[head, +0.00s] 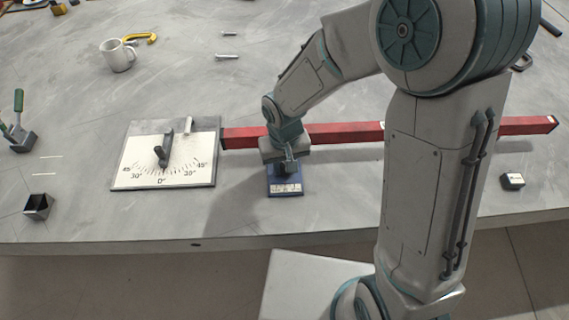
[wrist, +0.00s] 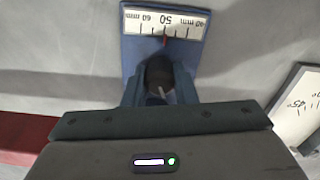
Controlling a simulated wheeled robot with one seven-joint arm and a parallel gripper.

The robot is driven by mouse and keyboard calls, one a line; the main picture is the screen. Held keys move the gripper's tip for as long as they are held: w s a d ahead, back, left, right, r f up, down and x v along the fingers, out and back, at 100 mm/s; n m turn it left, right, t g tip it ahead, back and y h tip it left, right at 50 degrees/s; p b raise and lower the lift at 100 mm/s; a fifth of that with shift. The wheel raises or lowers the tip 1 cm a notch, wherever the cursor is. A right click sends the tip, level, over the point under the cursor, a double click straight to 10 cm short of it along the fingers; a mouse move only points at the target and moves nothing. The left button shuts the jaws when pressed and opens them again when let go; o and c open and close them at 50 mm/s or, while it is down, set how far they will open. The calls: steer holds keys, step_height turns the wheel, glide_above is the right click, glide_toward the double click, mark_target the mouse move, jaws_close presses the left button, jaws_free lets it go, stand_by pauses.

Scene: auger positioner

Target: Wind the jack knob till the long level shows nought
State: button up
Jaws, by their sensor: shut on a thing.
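A small blue jack (head: 285,188) with a white scale stands at the table's front, before the long red level (head: 335,132). In the wrist view the jack (wrist: 132,58) has a millimetre scale (wrist: 167,22), upside down, with its red pointer close to 50. My gripper (head: 289,165) is shut on the dark jack knob (wrist: 160,75), pointing down from above. A pale mark (head: 383,126) on the level is too small to read; my arm hides part of the level.
A white dial plate (head: 130,174) marked in degrees, with a dark knob (head: 160,155), lies left of the jack. A black open box (head: 38,206), green-handled clamp (head: 18,125) and mug (head: 117,55) lie farther left. A small dark block (head: 512,181) sits right.

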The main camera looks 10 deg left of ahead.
steer(key=o, duration=1)
step_height(320, 180, up, 14)
steer(key=shift+p, duration=0.45)
steer(key=shift+f, duration=0.1)
steer(key=s+d+r+m+t, duration=0.1)
steer(key=s+d+r+m, duration=0.1)
steer(key=d, duration=0.9)
steer(key=s+d+r+m+t, duration=0.1)
steer(key=s+d+r+m, duration=0.2)
steer(key=d, duration=0.8)
steer(key=shift+s+d+r+t+p, duration=0.35)
steer(key=shift+s+t+p, duration=0.1)
steer(key=shift+s, duration=0.75)
